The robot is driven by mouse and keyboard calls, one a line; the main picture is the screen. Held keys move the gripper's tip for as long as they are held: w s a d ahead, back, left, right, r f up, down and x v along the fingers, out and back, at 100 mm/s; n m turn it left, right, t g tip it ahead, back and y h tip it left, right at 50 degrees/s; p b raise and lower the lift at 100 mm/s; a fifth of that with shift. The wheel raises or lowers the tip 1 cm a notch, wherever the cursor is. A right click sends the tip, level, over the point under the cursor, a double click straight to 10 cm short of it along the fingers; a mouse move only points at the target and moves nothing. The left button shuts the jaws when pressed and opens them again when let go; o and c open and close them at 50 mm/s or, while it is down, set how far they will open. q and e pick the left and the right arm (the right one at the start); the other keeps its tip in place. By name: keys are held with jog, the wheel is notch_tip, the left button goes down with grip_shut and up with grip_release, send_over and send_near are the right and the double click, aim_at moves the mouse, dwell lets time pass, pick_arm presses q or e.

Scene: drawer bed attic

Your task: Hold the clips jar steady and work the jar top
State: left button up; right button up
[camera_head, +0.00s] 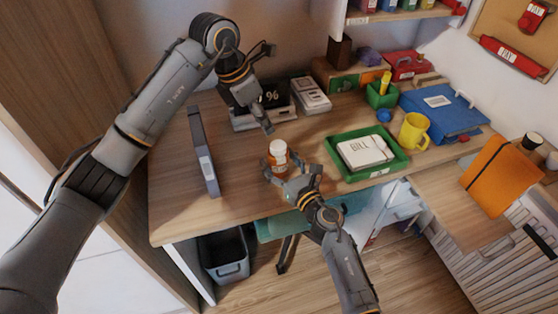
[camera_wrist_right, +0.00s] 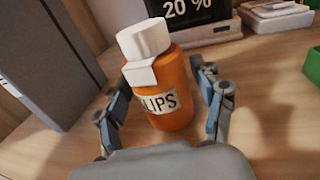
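The clips jar is an orange bottle with a white top and a label reading "LIPS" in the right wrist view (camera_wrist_right: 172,115). It stands upright on the desk, and it also shows in the head view (camera_head: 277,160). The white jar top (camera_wrist_right: 145,38) sits on it, with a white tab down its front. My right gripper (camera_wrist_right: 163,95) is open, with one finger on each side of the jar; a gap shows at the right finger. My left gripper (camera_head: 268,130) points down above and behind the jar, apart from it; its finger opening is unclear.
A green tray (camera_head: 395,165) with a "BILL" pad lies right of the jar. A grey upright binder (camera_head: 203,150) stands left. Behind are a dark "%" sign (camera_head: 273,95) and a white device (camera_head: 311,95). A yellow mug (camera_head: 413,131) stands further right. Bare desk surrounds the jar's left side.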

aim_at(278, 146)
jog(key=c, duration=0.7)
pick_arm(q)
jog(key=shift+o, duration=0.7)
pick_arm(e)
jog(key=shift+c, duration=0.8)
pick_arm(q)
jog(key=o, duration=0.3)
jog(key=shift+o, duration=0.3)
jog(key=shift+s+d+r+m, duration=0.1)
jog(key=shift+d+r+m, duration=0.1)
jog(key=shift+m, duration=0.4)
jog(key=shift+s+d+r+m, duration=0.1)
jog(key=shift+d+r+m, duration=0.1)
jog(key=shift+m, duration=0.4)
jog(key=s+d+r+m+t+y, duration=0.1)
jog(key=s+m+y, duration=0.1)
jog(key=m, duration=0.8)
jog(key=s+d+m+t+y, duration=0.1)
jog(key=d+m+t+y, duration=0.1)
jog(key=m, duration=0.9)
jog(key=x, duration=1.2)
jog(key=shift+s+d, duration=0.15)
jog(key=shift+s, duration=0.05)
